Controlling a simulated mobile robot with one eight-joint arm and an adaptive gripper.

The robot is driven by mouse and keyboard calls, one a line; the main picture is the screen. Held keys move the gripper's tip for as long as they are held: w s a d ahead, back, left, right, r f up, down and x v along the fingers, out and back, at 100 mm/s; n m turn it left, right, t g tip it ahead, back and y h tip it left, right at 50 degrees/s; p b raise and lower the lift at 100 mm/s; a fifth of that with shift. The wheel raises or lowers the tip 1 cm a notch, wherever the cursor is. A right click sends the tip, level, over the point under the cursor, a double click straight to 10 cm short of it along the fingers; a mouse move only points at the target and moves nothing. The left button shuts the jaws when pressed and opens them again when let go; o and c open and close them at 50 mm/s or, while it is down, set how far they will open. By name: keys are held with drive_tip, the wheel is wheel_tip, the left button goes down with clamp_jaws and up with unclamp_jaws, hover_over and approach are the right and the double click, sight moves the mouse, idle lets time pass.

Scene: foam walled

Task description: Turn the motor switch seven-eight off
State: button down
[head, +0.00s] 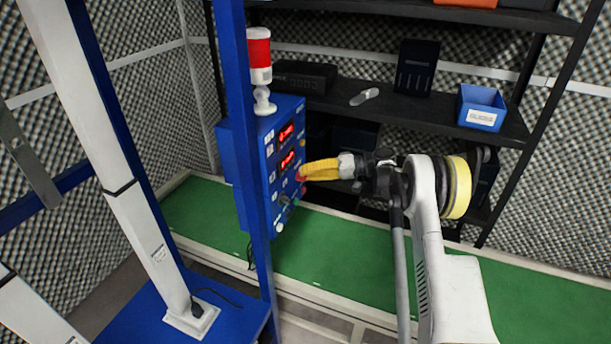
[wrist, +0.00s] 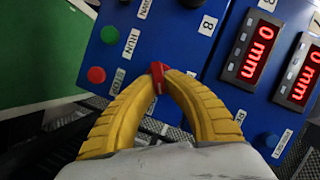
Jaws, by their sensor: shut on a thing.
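The blue control panel (head: 267,178) hangs on a blue post left of centre in the head view, and its face (wrist: 170,40) fills much of the wrist view. My gripper (head: 303,172) reaches it from the right. In the wrist view its two yellow fingers (wrist: 160,78) are closed on a small red switch knob (wrist: 157,69) on the panel. The fingertips hide part of the knob, and I cannot read a label naming it or tell its setting.
Near the knob are a red button (wrist: 96,75), a green button (wrist: 110,34), a blue button (wrist: 271,140) and red displays (wrist: 261,47) reading 0 mm. A red-white beacon (head: 260,60) tops the panel. Shelves with a blue bin (head: 481,106) stand behind.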

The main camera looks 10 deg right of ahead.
drive_tip(key=m, duration=0.1)
drive_tip(key=m+y, duration=0.1)
drive_tip(key=m, duration=0.1)
drive_tip(key=m+y, duration=0.1)
drive_tip(key=m, duration=0.1)
drive_tip(key=shift+f+g, duration=0.3)
drive_tip(key=shift+y, duration=0.3)
drive_tip(key=c, duration=1.5)
unclamp_jaws()
drive_tip(key=shift+o, duration=0.2)
drive_tip(key=v, duration=1.2)
